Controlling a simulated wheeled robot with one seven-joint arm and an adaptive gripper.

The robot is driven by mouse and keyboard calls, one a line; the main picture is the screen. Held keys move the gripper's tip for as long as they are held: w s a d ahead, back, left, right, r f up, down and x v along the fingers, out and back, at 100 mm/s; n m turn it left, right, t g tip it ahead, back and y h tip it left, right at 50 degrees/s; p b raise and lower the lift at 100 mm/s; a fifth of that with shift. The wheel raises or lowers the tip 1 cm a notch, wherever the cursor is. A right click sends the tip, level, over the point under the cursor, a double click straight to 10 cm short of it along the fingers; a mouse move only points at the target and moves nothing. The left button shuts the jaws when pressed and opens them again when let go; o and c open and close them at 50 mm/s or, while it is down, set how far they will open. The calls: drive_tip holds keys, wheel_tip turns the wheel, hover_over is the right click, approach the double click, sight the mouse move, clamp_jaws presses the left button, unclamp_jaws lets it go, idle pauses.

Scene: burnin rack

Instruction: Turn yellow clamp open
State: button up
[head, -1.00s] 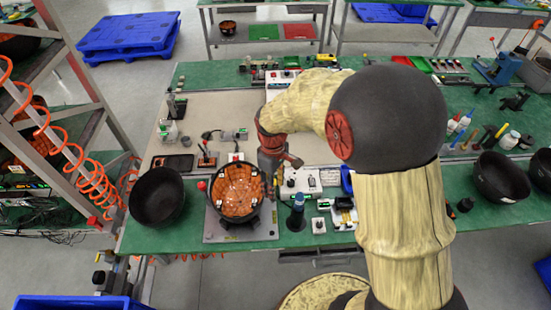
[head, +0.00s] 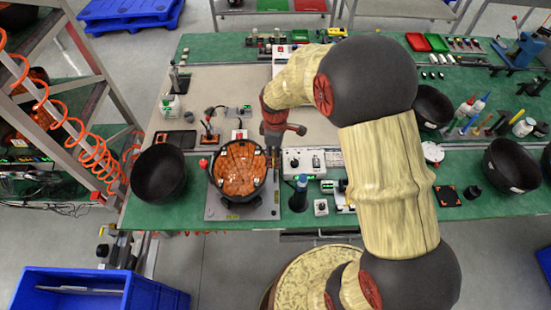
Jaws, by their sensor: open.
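A black round bowl with an orange-brown inside (head: 240,168) sits on a grey fixture plate (head: 213,212) on the green bench. Small white pieces show on its inner wall. My gripper (head: 273,158) points down at the bowl's right rim, with its dark fingers open. I cannot tell whether the fingers touch anything. I cannot clearly make out the yellow clamp; it may be too small or hidden by my gripper at the plate's right side.
An empty black bowl (head: 159,172) stands to the left. A red button (head: 203,163) is beside the plate. A blue-topped cylinder (head: 299,194) and a white control box (head: 303,161) stand to the right. A shelf rack with orange coiled hose (head: 93,152) is at the left.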

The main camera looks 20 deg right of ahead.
drive_tip(key=shift+f, duration=1)
drive_tip(key=shift+c, duration=1.2)
drive_tip(key=c, duration=0.8)
clamp_jaws()
